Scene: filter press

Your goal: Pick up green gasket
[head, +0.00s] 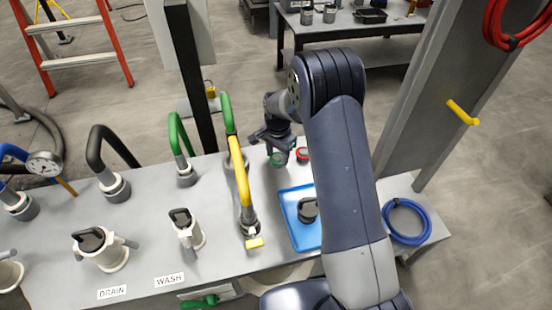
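The green gasket (277,159) is a small green ring near the far edge of the grey bench (150,240). My gripper (277,148) points down right at the gasket, and its fingers partly cover it. I cannot tell from this view whether the fingers touch the gasket or whether they are open or shut. A red ring (303,155) lies close to the right of the green one.
A blue tray (289,222) holding a black-topped part stands nearer me, partly behind my arm. Yellow, green and black hoses rise from fittings to the left. A coiled blue hose (428,232) lies at right. A grey post (430,90) stands behind the bench.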

